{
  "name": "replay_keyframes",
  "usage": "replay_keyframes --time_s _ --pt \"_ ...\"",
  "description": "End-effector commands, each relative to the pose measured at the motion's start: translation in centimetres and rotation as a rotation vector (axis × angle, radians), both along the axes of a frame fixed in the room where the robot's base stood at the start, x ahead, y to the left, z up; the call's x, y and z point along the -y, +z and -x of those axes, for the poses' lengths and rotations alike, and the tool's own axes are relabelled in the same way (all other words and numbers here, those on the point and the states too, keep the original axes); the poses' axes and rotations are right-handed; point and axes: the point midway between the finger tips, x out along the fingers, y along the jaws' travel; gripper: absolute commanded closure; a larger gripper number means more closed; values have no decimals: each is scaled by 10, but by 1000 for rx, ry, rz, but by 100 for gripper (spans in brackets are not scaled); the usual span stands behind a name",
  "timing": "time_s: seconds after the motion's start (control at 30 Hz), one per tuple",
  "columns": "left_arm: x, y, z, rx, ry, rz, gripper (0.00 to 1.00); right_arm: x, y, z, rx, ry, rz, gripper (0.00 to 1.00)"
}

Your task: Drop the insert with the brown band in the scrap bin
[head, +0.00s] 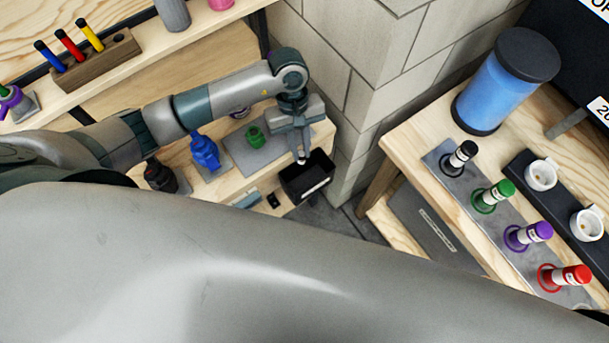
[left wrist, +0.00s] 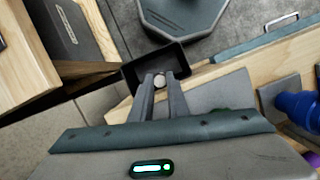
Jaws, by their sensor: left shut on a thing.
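My left gripper (head: 298,148) is shut on a small insert, whose pale end (head: 301,160) shows below the fingertips. In the left wrist view the insert (left wrist: 159,82) is a round whitish end between the two fingers (left wrist: 161,92). Its band is hidden or too small to make out. The scrap bin (head: 291,187) is a black open box at the end of the low wooden bench. The gripper points down over the bin's opening, and the bin (left wrist: 182,58) also shows beyond the fingertips in the left wrist view. My right gripper is not in view.
A blue housing (head: 205,151), a green one (head: 255,136) and a black one (head: 160,176) stand on the bench near the arm. A block wall (head: 385,60) rises beside the bin. The right table holds several coloured filters, white cups (head: 541,175) and a blue canister (head: 495,90).

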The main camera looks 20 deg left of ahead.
Motion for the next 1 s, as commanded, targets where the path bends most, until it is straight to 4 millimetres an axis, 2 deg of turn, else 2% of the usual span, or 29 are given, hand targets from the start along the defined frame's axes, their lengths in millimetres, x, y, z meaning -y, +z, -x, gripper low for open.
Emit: replay_keyframes --time_s 0.6,1.0 --pt "1 -52 1 -2 1 1 100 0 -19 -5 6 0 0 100" --pt "0 -57 0 0 0 0 100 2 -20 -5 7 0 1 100"
